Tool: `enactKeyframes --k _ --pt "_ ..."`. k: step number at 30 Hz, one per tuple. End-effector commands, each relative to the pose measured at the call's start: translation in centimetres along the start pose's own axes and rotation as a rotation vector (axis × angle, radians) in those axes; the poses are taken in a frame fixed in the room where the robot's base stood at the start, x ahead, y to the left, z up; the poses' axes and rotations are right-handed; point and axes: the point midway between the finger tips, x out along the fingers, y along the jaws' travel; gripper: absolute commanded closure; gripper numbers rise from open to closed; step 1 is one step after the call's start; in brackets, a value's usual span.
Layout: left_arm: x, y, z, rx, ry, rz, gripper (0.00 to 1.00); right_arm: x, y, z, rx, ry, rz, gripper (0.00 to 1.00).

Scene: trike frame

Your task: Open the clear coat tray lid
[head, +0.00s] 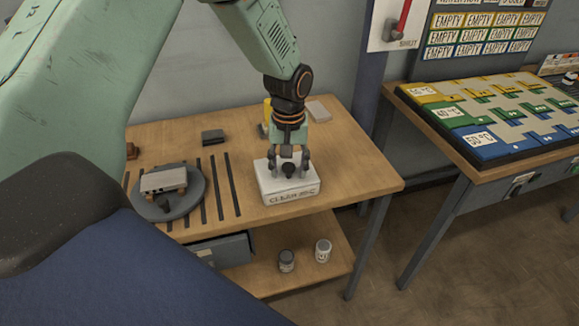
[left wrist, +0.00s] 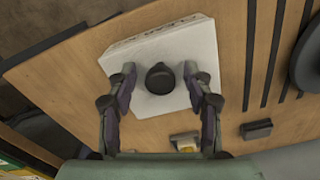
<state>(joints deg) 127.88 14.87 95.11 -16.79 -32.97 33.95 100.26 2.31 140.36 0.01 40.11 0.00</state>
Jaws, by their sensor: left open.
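The clear coat tray (head: 290,193) is a white box with dark lettering on its front, near the right part of the wooden table. Its white lid with a round black knob (head: 289,170) on top looks closed. My left gripper (head: 289,172) is directly above the lid, pointing down, with its fingers on either side of the knob. In the left wrist view the knob (left wrist: 160,78) sits between the two open fingers (left wrist: 160,84), with a gap on each side. The tray (left wrist: 150,50) lies beneath them. My right gripper is in neither view.
A grey turntable (head: 185,208) with a small block on it, dark strips, a dark box (head: 213,137) and a pale block (head: 318,111) share the wooden table (head: 360,170). Two jars (head: 323,251) stand on the shelf below. A second table (head: 505,170) with coloured panels stands right.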

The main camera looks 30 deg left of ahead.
Motion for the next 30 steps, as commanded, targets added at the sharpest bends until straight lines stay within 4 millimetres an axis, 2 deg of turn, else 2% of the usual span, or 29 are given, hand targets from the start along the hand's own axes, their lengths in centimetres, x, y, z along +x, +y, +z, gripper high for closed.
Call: enactKeyframes --k 7,25,30 --pt "0.08 0.12 0.05 0.002 0.000 0.000 0.49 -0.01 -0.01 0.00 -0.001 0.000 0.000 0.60" --pt "0.07 0.09 0.01 0.002 0.001 0.000 1.00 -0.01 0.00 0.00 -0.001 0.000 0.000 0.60" --pt "0.07 0.10 0.01 0.002 0.001 0.000 1.00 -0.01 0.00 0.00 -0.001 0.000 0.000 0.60"
